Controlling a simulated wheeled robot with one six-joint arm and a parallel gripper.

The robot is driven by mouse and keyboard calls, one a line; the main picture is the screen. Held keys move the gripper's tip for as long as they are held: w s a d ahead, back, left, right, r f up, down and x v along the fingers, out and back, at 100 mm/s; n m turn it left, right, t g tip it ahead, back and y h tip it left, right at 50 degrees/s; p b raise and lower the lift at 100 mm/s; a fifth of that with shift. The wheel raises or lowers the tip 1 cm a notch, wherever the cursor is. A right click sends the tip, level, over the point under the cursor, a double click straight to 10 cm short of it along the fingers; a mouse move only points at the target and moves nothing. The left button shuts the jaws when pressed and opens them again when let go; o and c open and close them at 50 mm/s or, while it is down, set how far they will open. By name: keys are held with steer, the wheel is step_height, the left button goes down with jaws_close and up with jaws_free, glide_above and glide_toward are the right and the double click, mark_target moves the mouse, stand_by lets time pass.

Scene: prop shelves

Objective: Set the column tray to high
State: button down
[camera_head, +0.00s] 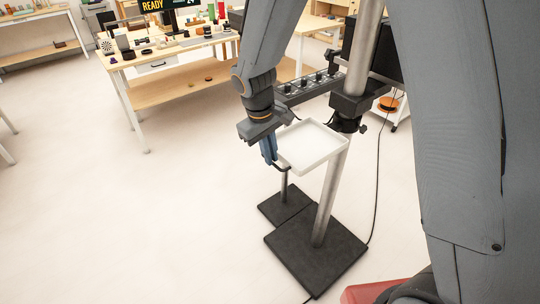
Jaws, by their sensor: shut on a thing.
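The white column tray (312,160) is a shallow, open, empty tray beside a bright metal column (331,190). A black clamp collar (350,108) sits around the column, a little above the tray. My gripper (269,158), with blue fingers, is at the tray's left front edge. It is shut on a dark bar-like handle (284,168) at that edge. The contact between the fingers and the handle is small and partly hidden. The tray looks about level, well above the column's black base plate (316,245).
A second, thinner post stands on a smaller black base (284,204) left of the column. A dark rail (308,88) with knobs lies behind the tray. A cable runs down at right. A wooden workbench (180,92) stands behind; the floor at left is clear.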

steer(key=shift+w+r, duration=0.1)
steer(key=c, duration=2.2)
jaws_free()
steer(key=shift+s+a+r+b, duration=0.2)
steer(key=shift+r+b, duration=0.1)
steer(key=shift+r, duration=0.95)
steer(key=shift+s+a+r+b, duration=0.15)
steer(key=shift+r+b, duration=0.15)
steer(key=shift+r, duration=1)
steer(key=shift+s+a+r+b, duration=0.1)
steer(key=shift+a+r+b, duration=0.15)
steer(key=shift+r, duration=1)
steer(key=s+d+f+m, duration=0.1)
steer(key=s+d+m, duration=0.1)
steer(key=s+d, duration=0.2)
steer(key=s+d+f+m+y, duration=0.1)
steer(key=s+d+m, duration=0.1)
steer(key=s+d, duration=0.3)
steer(key=s+d+f+m, duration=0.2)
steer(key=s+d+m, duration=0.1)
steer(key=d, duration=0.4)
steer(key=shift+s+y+b, duration=0.3)
steer(key=shift+s, duration=0.6)
